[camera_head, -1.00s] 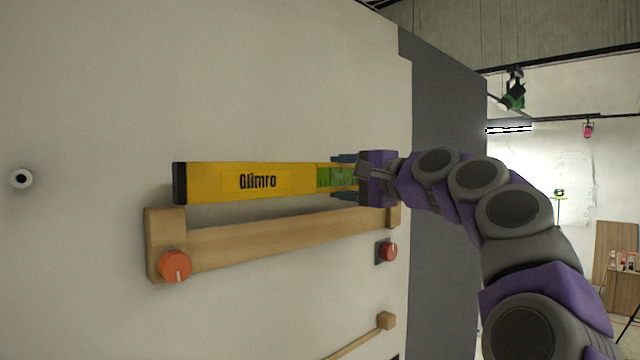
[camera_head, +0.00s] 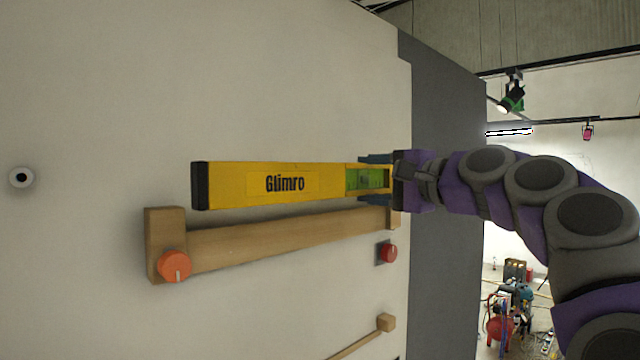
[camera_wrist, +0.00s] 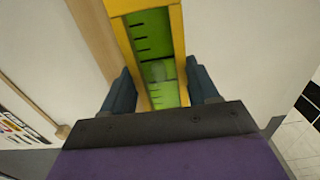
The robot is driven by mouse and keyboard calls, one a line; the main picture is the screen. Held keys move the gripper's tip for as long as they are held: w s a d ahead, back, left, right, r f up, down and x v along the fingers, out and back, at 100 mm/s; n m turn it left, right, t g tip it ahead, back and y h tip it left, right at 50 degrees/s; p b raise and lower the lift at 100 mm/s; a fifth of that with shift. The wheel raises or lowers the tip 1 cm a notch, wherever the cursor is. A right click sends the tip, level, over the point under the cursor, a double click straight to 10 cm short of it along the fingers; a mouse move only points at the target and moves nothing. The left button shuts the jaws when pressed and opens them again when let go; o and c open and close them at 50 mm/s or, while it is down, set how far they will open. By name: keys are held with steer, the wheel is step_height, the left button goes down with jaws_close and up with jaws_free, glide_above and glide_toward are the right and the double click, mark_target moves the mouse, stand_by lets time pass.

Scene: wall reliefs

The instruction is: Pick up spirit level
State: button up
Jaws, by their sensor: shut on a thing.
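The yellow spirit level (camera_head: 285,184) with black end cap and "Glimro" lettering is held roughly horizontal in the head view, in front of the wall and above the wooden rail. My gripper (camera_head: 376,178) is shut on its right end, by the green vial window. In the wrist view the level (camera_wrist: 155,60) runs up from between the two blue fingers of my gripper (camera_wrist: 163,95). The part of the level nearest the palm is hidden.
The wooden rail (camera_head: 290,238) is fixed to the wall below, with an orange knob (camera_head: 174,266) at its left end. A red button (camera_head: 387,252) sits below its right end. A thinner wooden bar (camera_head: 362,338) is lower. The wall above is clear.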

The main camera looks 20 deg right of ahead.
mark_target(370, 178)
steer(key=shift+v, duration=1.7)
